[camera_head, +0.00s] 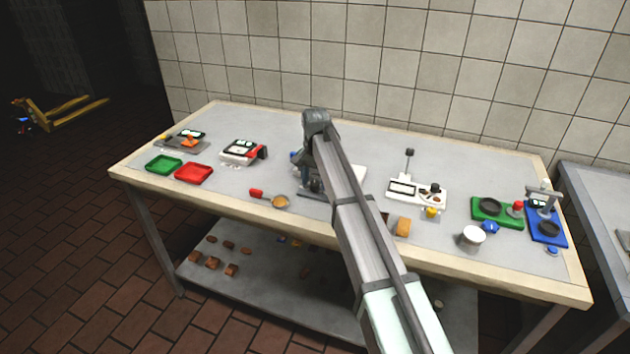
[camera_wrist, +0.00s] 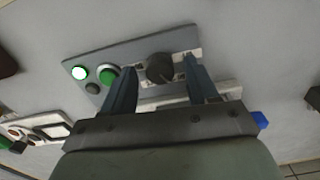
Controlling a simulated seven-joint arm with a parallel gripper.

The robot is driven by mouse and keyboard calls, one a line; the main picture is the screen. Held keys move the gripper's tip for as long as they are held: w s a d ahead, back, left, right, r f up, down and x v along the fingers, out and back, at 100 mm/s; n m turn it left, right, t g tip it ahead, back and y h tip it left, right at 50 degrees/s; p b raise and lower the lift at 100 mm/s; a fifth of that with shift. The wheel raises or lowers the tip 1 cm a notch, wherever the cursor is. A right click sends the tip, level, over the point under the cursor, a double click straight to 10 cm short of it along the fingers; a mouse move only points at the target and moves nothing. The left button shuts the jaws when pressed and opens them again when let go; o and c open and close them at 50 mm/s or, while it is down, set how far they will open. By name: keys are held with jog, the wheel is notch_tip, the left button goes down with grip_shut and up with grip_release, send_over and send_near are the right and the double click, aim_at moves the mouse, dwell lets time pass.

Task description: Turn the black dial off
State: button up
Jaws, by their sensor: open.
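The black dial (camera_wrist: 158,67) shows in the wrist view as a dark round knob on a grey panel (camera_wrist: 134,53). A lit white button (camera_wrist: 79,73) and a green button (camera_wrist: 106,75) sit on the panel, left of the dial. My gripper (camera_wrist: 158,64) is open, with one finger on each side of the dial. I cannot tell whether the fingers touch it. In the head view my gripper (camera_head: 311,182) is down at the middle of the table, and my arm hides the dial there.
A tiled wall stands behind the table.

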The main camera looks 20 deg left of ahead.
jog(key=shift+f, duration=0.2)
jog(key=shift+c, duration=0.2)
jog(key=c, duration=1)
jog(key=shift+n, duration=0.4)
jog(key=n, duration=0.5)
jog(key=shift+n, duration=0.3)
jog(key=n, duration=0.5)
jog(key=shift+n, duration=0.4)
